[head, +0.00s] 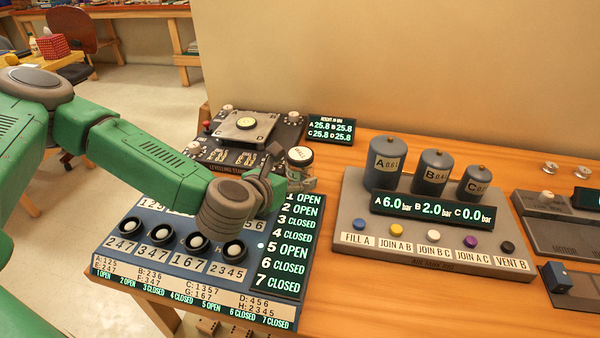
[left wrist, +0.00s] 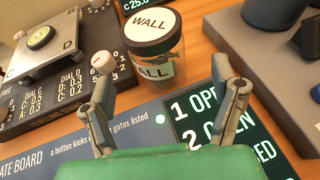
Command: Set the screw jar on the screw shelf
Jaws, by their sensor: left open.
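A small clear jar (head: 300,157) with a white lid stands on the wooden bench, behind the gate board. In the left wrist view the jar (left wrist: 153,72) is upright, with WALL on its lid and label. My left gripper (left wrist: 165,95) is open and empty. Its two fingers point toward the jar, with the jar beyond and between them, apart from them as far as I can tell. In the head view the left gripper (head: 285,178) is just in front of the jar and partly covers it. No screw shelf can be made out. My right gripper is not in view.
The blue gate board (head: 190,262) lies under my left arm. A leveling stage (head: 244,126) with a small display (head: 331,130) is behind. A grey panel with canisters (head: 430,245) stands to the right. Bare bench (head: 330,290) lies between board and panel.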

